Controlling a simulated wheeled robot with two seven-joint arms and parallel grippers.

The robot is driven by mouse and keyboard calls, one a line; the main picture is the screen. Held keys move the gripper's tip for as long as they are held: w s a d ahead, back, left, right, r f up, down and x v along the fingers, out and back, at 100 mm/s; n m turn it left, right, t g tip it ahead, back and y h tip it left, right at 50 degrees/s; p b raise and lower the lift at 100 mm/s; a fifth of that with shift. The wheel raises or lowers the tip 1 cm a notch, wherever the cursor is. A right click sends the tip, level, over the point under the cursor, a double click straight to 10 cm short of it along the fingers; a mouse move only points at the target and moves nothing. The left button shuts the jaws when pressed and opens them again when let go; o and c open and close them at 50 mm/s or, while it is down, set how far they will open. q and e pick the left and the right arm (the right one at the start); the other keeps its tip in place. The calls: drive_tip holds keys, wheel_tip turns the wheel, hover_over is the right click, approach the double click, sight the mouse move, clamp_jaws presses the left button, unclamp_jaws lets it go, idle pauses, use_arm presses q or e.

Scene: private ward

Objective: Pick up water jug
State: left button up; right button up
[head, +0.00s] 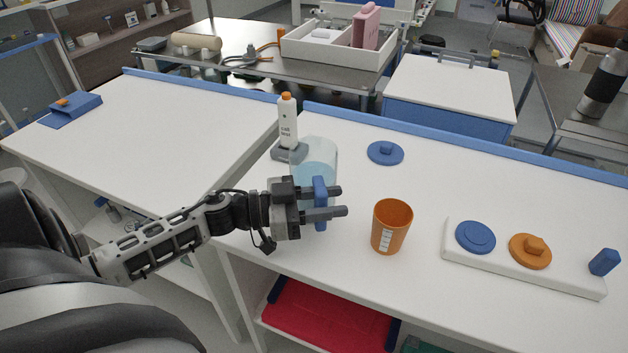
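The water jug (318,158) is a clear, pale-bodied vessel with light blue contents and a blue upright handle (320,184) on its near side. It stands upright on the white counter. My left gripper (343,201) reaches in from the left at the handle, its two dark fingers apart and pointing right. The fingers overlap the handle in the picture; whether they press on it cannot be told. The gripper hides part of the jug's lower body. My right gripper is not in view.
An orange cup (392,227) stands right of the jug. A blue lid (385,153) lies behind it. A white bottle with orange cap (287,122) stands behind the jug. A white board (490,263) with blue and orange knobbed pieces is at right. The left counter (180,125) is mostly clear.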

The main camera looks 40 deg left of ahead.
use_arm(q)
drive_tip(key=shift+w+d, duration=0.25)
clamp_jaws()
drive_tip(key=shift+r, duration=0.2)
